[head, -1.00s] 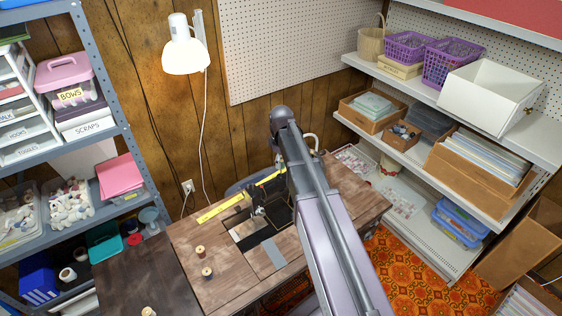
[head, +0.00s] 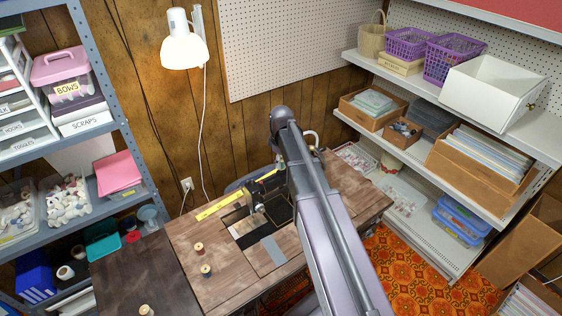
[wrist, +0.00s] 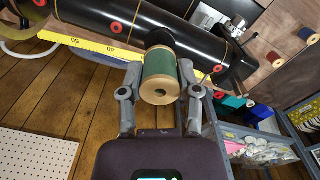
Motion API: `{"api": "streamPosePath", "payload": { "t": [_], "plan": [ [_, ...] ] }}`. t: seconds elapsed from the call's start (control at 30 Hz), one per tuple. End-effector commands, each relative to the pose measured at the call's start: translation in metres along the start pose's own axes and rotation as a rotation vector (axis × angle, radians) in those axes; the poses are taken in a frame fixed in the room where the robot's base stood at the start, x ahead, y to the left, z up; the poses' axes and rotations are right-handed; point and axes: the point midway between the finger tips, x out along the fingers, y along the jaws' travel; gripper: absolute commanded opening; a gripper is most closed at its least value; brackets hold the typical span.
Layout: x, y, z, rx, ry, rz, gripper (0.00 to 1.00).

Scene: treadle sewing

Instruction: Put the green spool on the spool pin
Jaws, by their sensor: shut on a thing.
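In the wrist view, the green spool (wrist: 160,75) has tan ends and sits between the two fingers of my gripper (wrist: 159,93), which is shut on it. Its tan end with the hole faces the camera. The black sewing machine (wrist: 205,45) lies just beyond the spool, with red discs on it. I cannot make out the spool pin; the spool may cover it. In the head view, the sewing machine (head: 277,208) stands on the wooden table, partly behind my arm. My arm also hides most of the gripper and the spool there.
A yellow measuring strip (head: 220,207) lies along the table's back. Red (head: 198,249) and blue (head: 206,271) spools stand on the table's left part, with another spool (head: 147,310) on the darker table. A lamp (head: 184,48) hangs on the wall. Shelves flank both sides.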

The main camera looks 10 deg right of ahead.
Motion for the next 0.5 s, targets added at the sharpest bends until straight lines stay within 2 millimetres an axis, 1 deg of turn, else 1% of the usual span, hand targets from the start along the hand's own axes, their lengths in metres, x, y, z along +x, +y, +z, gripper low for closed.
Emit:
{"api": "streamPosePath", "payload": {
  "t": [0.5],
  "plan": [
    [0.0121,-0.0005,-0.0006,-0.001,0.0,0.0,0.2]
  ]
}}
